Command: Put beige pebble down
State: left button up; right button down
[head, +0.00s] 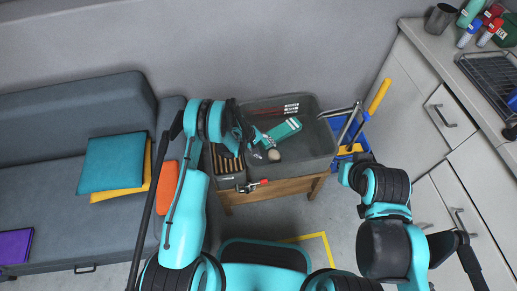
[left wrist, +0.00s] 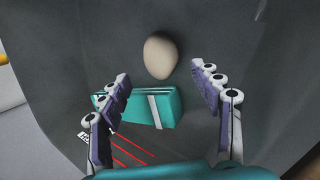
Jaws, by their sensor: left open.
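The beige pebble (head: 273,155) lies in the grey bin (head: 318,150), near its front side. In the left wrist view the pebble (left wrist: 160,55) sits on the dark bin floor, just beyond my left fingertips. My left gripper (left wrist: 160,78) is open, its two fingers apart on either side with nothing between the tips touching them. In the head view my left gripper (head: 258,146) is over the left part of the bin. My right gripper (head: 352,174) is outside the bin to the right; its fingers are too small to read.
A teal box (head: 284,130) and red-striped items (head: 275,108) lie in the bin. A blue caddy with a yellow-handled tool (head: 378,97) is at the right. A sofa (head: 50,115) is left, a counter (head: 440,45) right.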

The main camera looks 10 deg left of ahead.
pick_arm(q)
jog(key=s+a+r+m+t+y, duration=0.1)
jog(key=s+a+r, duration=0.15)
jog(key=r, duration=1.15)
jog(key=s+a+r+m+t+y, duration=0.1)
jog(key=a+r+m, duration=0.15)
jog(key=r, duration=1.25)
jog(key=s+a+r+m+t+y, duration=0.1)
jog(key=s+a+r, duration=0.1)
jog(key=s+r, duration=0.2)
jog(key=s+a+r+m+t+y, duration=0.1)
jog(key=s+a+r, duration=0.2)
jog(key=s, duration=0.8)
jog(key=s+a+r+m+t+y, duration=0.1)
jog(key=s+r, duration=0.3)
jog(key=s, duration=0.4)
jog(key=shift+s+a+r+m+t+y, duration=0.3)
jog(key=shift+a+m, duration=0.15)
jog(key=shift+a, duration=0.3)
